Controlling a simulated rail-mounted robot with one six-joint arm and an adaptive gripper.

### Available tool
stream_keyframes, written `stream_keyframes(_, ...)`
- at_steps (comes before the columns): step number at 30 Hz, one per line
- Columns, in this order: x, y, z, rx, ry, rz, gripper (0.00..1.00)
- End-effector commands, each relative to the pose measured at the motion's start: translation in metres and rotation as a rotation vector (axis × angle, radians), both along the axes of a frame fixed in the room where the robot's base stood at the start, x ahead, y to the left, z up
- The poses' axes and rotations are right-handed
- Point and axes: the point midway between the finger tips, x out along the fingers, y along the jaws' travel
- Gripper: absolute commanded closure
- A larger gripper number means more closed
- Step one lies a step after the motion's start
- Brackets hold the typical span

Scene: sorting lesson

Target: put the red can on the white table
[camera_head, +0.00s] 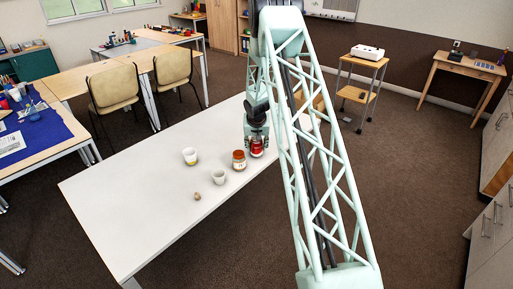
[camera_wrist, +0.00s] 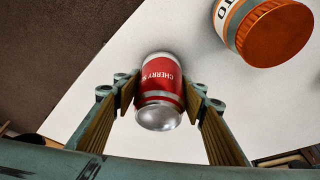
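The red can (camera_head: 257,149), with silver ends and a "CHERRY" label, is over the white table (camera_head: 130,205), near its far right edge. My gripper (camera_head: 256,139) is above it, pointing down. In the wrist view the can (camera_wrist: 161,78) is between the two fingers of my gripper (camera_wrist: 160,94), and both pads appear to touch its sides. The can's base is at or very close to the tabletop; I cannot tell if it rests there.
A jar with an orange lid (camera_head: 239,160) stands close to the can and also shows in the wrist view (camera_wrist: 270,32). Two white cups (camera_head: 190,156) (camera_head: 219,177) and a small brown item (camera_head: 197,196) stand further left. The table's near left is bare.

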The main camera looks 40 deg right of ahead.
Motion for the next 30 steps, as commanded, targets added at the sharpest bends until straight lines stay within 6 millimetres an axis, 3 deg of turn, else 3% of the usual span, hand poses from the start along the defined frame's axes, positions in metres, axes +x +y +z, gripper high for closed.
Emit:
stream_keyframes(3,0.000,0.000,0.001,0.000,0.000,0.000,0.50)
stream_keyframes(20,0.000,0.000,0.004,0.000,0.000,0.000,0.50)
stream_keyframes(30,-0.008,0.007,0.030,0.000,-0.001,-0.001,0.50)
